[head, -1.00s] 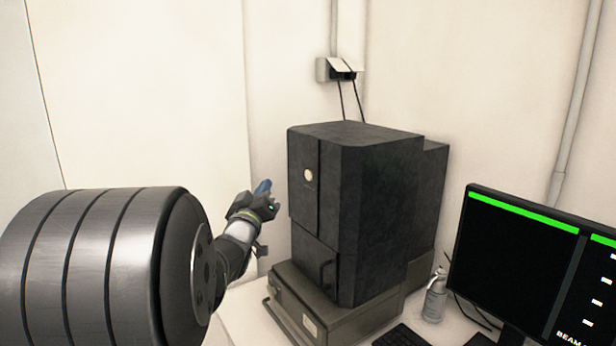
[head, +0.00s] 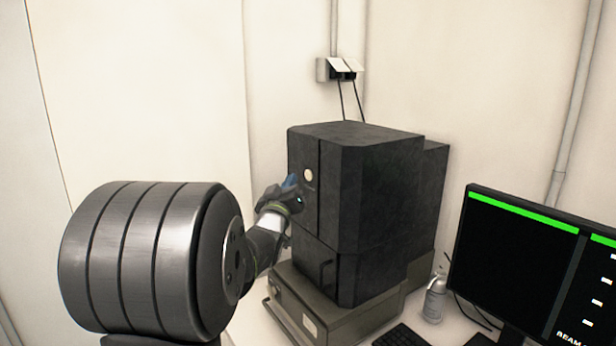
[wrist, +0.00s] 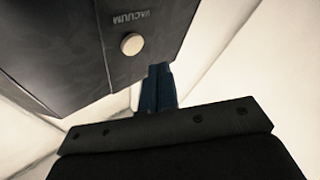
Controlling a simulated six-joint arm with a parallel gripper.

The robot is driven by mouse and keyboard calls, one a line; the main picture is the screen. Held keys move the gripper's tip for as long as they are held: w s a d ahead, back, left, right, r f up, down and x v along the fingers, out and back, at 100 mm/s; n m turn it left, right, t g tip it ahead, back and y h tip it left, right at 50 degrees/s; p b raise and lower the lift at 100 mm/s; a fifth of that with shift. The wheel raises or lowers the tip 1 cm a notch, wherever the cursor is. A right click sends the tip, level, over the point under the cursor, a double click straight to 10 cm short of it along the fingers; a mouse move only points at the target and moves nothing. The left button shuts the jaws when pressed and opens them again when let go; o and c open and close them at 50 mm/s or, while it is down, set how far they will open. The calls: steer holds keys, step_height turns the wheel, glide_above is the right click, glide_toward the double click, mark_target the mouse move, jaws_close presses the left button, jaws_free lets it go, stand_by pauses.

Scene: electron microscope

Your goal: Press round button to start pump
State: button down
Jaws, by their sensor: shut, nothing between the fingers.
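The round button (head: 308,174) is a pale cream disc on the front of the dark microscope cabinet (head: 385,200). In the wrist view the button (wrist: 132,44) sits beside the upside-down word VACUUM. My gripper (head: 291,181) has blue fingers, shut and empty, just left of the button in the head view. In the wrist view the fingertips (wrist: 158,70) are below and right of the button. The gap in depth between fingertips and panel is hard to tell.
A monitor (head: 535,270) stands at the right, with a keyboard (head: 402,336) and a spray bottle (head: 435,298) on the table. The cabinet rests on a grey base unit (head: 310,308) with a front handle. A wall socket (head: 340,69) is above.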

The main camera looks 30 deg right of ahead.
steer(key=shift+d, duration=0.95)
steer(key=shift+d, duration=0.1)
stand_by(1.3)
steer(key=shift+d, duration=0.35)
steer(key=shift+d, duration=0.35)
stand_by(0.5)
stand_by(0.4)
steer(key=shift+a, duration=0.8)
steer(key=shift+a, duration=0.1)
steer(key=shift+a, duration=2.4)
